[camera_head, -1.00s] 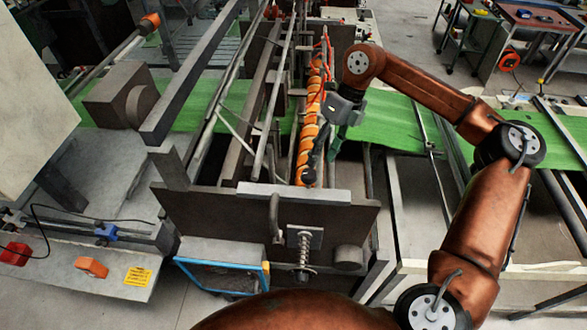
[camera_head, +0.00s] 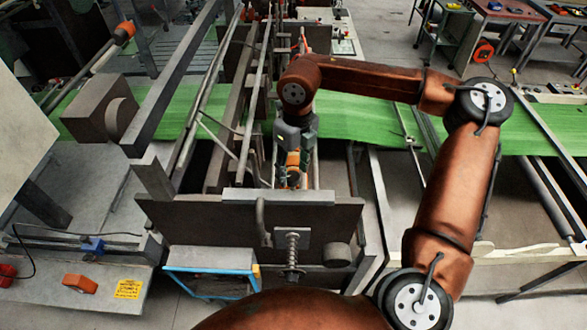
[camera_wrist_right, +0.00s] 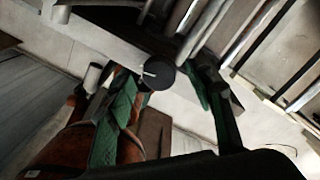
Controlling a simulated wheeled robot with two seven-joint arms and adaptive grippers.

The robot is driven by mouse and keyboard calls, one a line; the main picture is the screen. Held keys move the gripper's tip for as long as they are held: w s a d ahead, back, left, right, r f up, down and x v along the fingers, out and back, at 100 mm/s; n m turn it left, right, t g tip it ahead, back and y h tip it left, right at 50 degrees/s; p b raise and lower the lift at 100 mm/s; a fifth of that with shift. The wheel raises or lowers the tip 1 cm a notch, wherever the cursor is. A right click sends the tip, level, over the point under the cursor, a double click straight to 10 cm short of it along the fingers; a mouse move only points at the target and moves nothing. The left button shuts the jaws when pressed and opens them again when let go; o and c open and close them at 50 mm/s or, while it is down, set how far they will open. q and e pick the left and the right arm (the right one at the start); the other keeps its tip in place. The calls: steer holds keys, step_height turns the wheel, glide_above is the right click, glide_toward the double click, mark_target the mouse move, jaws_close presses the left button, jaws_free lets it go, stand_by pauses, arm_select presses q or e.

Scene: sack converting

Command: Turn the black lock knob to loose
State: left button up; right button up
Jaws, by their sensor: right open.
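The black lock knob (camera_wrist_right: 158,76) is a round black disc with a white line on its face, in the upper middle of the right wrist view. My right gripper (camera_wrist_right: 166,86) is open, with one green-padded finger on each side of the knob. I cannot tell whether either finger touches it. In the head view, my right gripper (camera_head: 292,168) hangs over the near end of the orange striped roll (camera_head: 293,158) and mostly hides that area. I cannot make out the knob clearly there. My left gripper is not in view.
A dark steel end plate (camera_head: 200,220) with a spring bolt (camera_head: 292,252) stands just in front of the right gripper. Steel rails (camera_head: 240,110) run along its left. A green belt (camera_head: 360,118) crosses behind. Pale bars show close by in the wrist view.

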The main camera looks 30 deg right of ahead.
steer(key=shift+f, duration=0.5)
steer(key=shift+c, duration=0.3)
steer(key=c, duration=1.1)
steer(key=shift+n+b, duration=0.4)
steer(key=shift+n, duration=0.3)
steer(key=shift+n+b, duration=0.3)
steer(key=shift+n, duration=0.6)
steer(key=shift+r, duration=0.1)
